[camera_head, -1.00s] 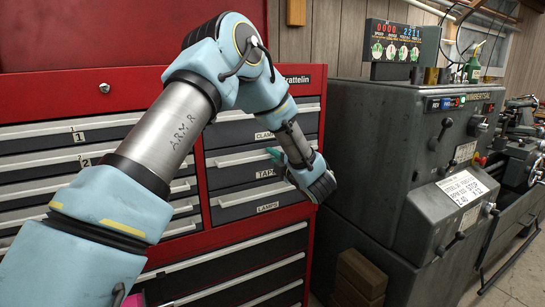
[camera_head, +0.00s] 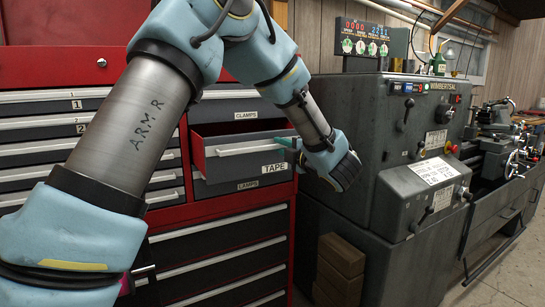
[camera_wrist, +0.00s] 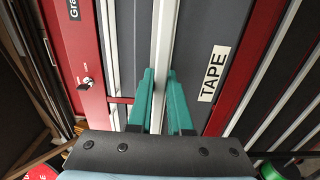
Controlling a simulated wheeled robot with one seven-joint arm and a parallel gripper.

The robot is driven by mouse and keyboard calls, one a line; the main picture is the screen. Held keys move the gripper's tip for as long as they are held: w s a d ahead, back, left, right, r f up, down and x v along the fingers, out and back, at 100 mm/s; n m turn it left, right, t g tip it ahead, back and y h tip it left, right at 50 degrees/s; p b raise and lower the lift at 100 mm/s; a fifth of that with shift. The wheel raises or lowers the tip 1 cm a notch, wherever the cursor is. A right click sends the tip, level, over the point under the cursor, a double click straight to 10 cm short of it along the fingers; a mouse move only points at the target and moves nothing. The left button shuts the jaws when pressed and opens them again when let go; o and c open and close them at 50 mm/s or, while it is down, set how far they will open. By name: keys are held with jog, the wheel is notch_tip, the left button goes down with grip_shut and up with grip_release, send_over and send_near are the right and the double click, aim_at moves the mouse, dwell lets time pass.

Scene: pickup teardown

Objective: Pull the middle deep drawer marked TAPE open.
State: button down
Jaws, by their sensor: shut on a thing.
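The TAPE drawer (camera_head: 225,168) is grey with a pale handle strip (camera_head: 245,148) along its top and a white TAPE label (camera_head: 273,168). It stands partly out of the red cabinet, and its open interior and side wall show in the head view. My gripper (camera_head: 284,142) has teal fingers and is at the right end of the handle. In the wrist view my gripper (camera_wrist: 160,72) is shut on the pale handle (camera_wrist: 164,35), beside the TAPE label (camera_wrist: 213,73). The exact finger contact is partly hidden.
The CLAMPS drawer (camera_head: 240,104) above is closed. The LAMPS drawer's label (camera_head: 248,185) shows just below the TAPE drawer. Open floor (camera_head: 500,285) shows at right.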

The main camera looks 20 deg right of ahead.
jog(key=s, duration=0.2)
jog(key=s+b, duration=0.1)
jog(key=s, duration=0.1)
jog(key=s+b, duration=0.1)
jog(key=s, duration=0.1)
jog(key=shift+s+d, duration=0.15)
jog(key=shift+d, duration=0.1)
jog(key=c, duration=0.8)
grip_release()
jog(key=shift+c, duration=0.2)
jog(key=s+b, duration=0.3)
jog(key=s, duration=0.7)
jog(key=shift+s+d, duration=0.35)
jog(key=shift+d, duration=0.1)
